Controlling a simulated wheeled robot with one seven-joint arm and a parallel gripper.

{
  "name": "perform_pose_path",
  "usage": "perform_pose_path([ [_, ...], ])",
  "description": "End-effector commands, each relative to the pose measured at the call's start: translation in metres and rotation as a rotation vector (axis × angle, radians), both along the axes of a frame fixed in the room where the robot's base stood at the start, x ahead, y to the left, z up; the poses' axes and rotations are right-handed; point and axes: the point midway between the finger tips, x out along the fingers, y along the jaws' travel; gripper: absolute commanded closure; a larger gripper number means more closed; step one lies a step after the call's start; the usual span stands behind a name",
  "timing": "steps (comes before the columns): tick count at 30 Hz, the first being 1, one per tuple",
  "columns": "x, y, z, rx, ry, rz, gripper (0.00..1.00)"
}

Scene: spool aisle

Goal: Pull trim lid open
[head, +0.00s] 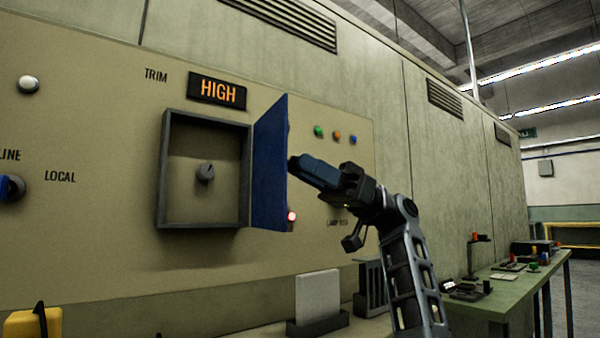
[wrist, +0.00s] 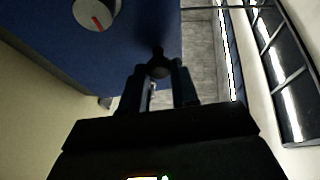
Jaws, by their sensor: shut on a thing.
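The blue trim lid (head: 268,165) stands swung out from the right side of a grey-framed box (head: 162,170) under the TRIM label. The box is uncovered and a small dark knob (head: 205,173) shows inside it. My gripper (head: 297,166) is at the lid's outer face, near its free edge. In the wrist view my gripper (wrist: 160,85) is shut on a dark round handle (wrist: 158,62) against the blue lid (wrist: 130,45).
A lit display (head: 217,91) reads HIGH above the box. Coloured lamps (head: 336,136) sit right of the lid, with a red-lit lamp (head: 292,216) near its lower edge. A green bench (head: 510,285) with small items stands at the right. The wrist view shows a grey dial (wrist: 97,12) with a red mark.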

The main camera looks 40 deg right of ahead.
Motion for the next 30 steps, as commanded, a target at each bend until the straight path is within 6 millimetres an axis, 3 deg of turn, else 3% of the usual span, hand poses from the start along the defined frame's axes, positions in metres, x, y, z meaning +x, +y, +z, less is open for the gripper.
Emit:
perform_pose_path([
  [16,0.0007,-0.0030,-0.0009,-0.003,0.001,0.024,1.00],
  [17,0.0007,-0.0030,-0.0009,-0.003,0.001,0.024,0.68],
  [18,0.0008,-0.0030,-0.0009,-0.003,0.001,0.024,0.64],
  [24,0.0008,-0.0031,-0.0006,-0.002,0.001,0.023,0.47],
  [30,0.0007,-0.0034,-0.0004,-0.001,0.000,0.023,0.47],
])
